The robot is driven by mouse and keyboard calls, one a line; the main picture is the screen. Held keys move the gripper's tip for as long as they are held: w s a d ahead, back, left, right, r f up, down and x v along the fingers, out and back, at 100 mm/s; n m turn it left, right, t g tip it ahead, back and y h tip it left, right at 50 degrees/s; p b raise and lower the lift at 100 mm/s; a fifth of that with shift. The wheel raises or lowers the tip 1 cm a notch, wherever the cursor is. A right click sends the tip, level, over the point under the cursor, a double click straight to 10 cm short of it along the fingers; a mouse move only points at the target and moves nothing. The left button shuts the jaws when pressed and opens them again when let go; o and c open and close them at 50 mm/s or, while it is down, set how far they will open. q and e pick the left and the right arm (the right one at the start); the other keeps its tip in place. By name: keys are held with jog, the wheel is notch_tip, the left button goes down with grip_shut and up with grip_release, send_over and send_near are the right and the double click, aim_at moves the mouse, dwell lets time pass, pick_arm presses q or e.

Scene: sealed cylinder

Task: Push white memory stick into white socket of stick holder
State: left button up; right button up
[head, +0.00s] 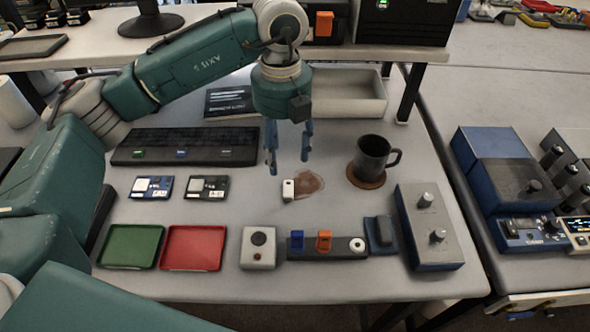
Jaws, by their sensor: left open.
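The white memory stick (288,190) lies on the table at the left edge of a brown stain. The dark stick holder (341,250) stands near the table's front edge, with a blue stick (297,240) and an orange stick (324,240) upright in it. Its white socket (357,245) is at the right end and appears empty. My left gripper (289,158) points down above and behind the white stick, fingers apart and empty. It appears clear of the stick. My right gripper is not in view.
A dark mug (372,156) stands on a brown coaster right of the gripper. A white button box (258,248) is left of the holder. A small dark blue device (381,232) and a grey knob box (429,227) are to its right. Green (131,246) and red (194,247) trays lie front left.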

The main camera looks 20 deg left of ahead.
pick_arm(q)
jog(key=p, duration=0.1)
send_over(285, 187)
notch_tip(285, 187, down, 5)
jog(key=shift+s+r, duration=0.1)
jog(key=shift+r, duration=0.05)
jog(key=shift+f, duration=0.35)
jog(key=shift+d+f, duration=0.1)
jog(key=shift+f+p, duration=0.2)
jog(key=shift+p, duration=0.25)
notch_tip(285, 187, down, 4)
jog(key=shift+r+p, duration=0.2)
jog(key=shift+p, duration=0.7)
jog(key=shift+f, duration=0.6)
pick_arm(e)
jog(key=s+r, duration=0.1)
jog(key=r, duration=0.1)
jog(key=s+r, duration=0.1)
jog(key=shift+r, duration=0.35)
